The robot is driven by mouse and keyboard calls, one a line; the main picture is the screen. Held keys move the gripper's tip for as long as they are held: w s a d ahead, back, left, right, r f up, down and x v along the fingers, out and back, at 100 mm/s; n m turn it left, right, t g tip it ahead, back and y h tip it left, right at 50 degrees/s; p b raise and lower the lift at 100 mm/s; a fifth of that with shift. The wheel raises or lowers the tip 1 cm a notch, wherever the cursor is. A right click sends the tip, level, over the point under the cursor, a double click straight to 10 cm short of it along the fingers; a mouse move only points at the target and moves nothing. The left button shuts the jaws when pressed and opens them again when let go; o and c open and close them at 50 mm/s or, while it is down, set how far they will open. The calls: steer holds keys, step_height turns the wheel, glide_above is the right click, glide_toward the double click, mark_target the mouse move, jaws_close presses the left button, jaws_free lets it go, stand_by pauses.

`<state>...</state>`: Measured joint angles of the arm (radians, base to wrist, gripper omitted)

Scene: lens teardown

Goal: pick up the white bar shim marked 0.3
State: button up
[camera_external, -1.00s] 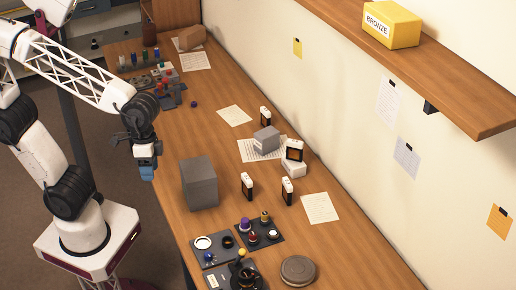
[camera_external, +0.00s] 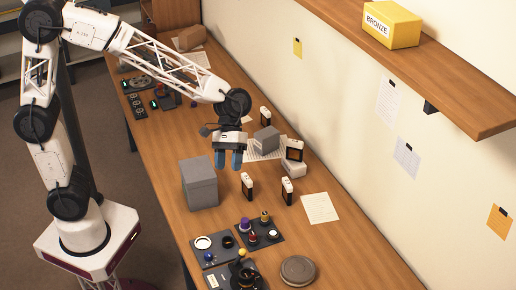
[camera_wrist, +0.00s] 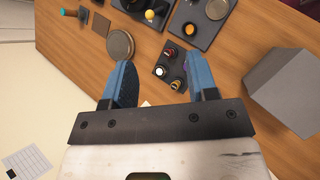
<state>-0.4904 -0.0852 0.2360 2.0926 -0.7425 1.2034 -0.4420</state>
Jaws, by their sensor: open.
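Several small upright black-and-white pieces stand on the bench in the external view: one at the back (camera_external: 265,116), one on a white block (camera_external: 294,150), one at front left (camera_external: 247,186) and one at front right (camera_external: 287,191). Their marks are too small to read, so I cannot tell which is the 0.3 shim. My gripper (camera_external: 228,162) hangs fingers-down above the bench, left of the white block and behind the front-left piece. Its blue fingers are apart and empty, also in the wrist view (camera_wrist: 158,70). None of these pieces shows clearly in the wrist view.
A tall grey box (camera_external: 200,186) stands just in front-left of my gripper. A smaller grey block (camera_external: 266,139) lies on paper behind it. Dark part trays (camera_external: 262,243) and a round tin (camera_external: 298,270) sit at the front. The wall and shelf (camera_external: 440,75) bound the right.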

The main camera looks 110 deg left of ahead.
steer(key=w+a+f+n+t+h, duration=0.1)
steer(key=w+a+f+n+t, duration=0.1)
steer(key=a, duration=0.6)
steer(key=w+a+f+n+t+h, duration=0.1)
steer(key=w+a+f+n+t, duration=0.1)
steer(key=a+f+n, duration=0.3)
steer(key=w+a+f+n+t+h, duration=0.1)
steer(key=w+a+f+n+t, duration=0.1)
steer(key=a, duration=1.1)
steer(key=shift+w+f+n, duration=0.7)
steer(key=shift+w+f, duration=0.05)
steer(key=shift+w, duration=0.5)
steer(key=shift+f, duration=0.1)
glide_toward(287, 181)
steer(key=x, duration=0.3)
steer(key=shift+w+d+f, duration=0.3)
steer(key=shift+d, duration=0.25)
steer(key=shift+x, duration=3.15)
steer(key=shift+w, duration=0.1)
